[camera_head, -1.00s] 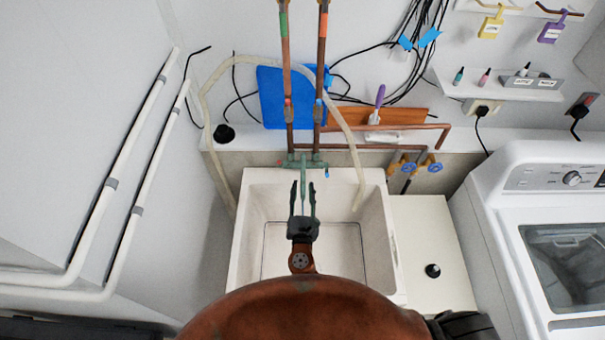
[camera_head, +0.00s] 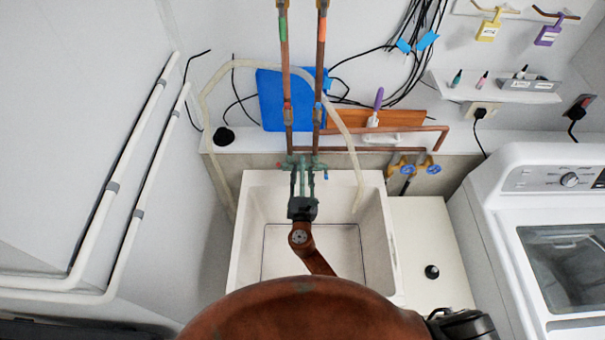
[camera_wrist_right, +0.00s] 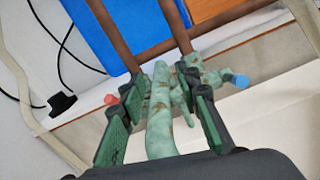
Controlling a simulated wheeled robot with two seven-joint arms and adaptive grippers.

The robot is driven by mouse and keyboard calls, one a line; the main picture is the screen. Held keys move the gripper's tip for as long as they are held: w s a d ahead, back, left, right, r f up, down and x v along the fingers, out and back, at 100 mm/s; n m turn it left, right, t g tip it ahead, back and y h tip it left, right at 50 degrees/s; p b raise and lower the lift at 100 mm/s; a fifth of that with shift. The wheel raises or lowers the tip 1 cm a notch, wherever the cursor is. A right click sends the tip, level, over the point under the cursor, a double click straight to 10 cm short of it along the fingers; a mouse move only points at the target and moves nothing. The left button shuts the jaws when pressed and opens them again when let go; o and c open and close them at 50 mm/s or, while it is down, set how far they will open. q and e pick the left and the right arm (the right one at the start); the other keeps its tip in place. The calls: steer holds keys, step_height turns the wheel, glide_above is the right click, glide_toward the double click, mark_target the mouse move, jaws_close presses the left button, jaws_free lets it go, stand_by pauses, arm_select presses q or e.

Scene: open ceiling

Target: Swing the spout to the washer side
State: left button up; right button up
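The green, weathered faucet (camera_head: 318,165) sits at the back rim of the white sink (camera_head: 390,240), below two copper pipes. My right gripper (camera_head: 302,178) reaches over the sink to the faucet. In the right wrist view the green spout (camera_wrist_right: 160,120) lies between the two fingers of my right gripper (camera_wrist_right: 162,118). The fingers are open, with a gap visible on both sides of the spout. A red handle (camera_wrist_right: 111,99) and a blue handle (camera_wrist_right: 240,81) flank it. The washer (camera_head: 530,170) stands on the right. In the head view the gripper hides most of the spout. My left gripper is not in view.
A pale hose (camera_head: 350,150) arches behind the faucet and hangs into the sink. Blue valves (camera_head: 433,169) and a white cabinet top (camera_head: 430,230) lie between sink and washer. A blue board (camera_head: 270,100) stands behind the pipes. The sink basin is otherwise clear.

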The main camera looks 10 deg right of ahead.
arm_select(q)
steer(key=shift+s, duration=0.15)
arm_select(e)
jaws_close()
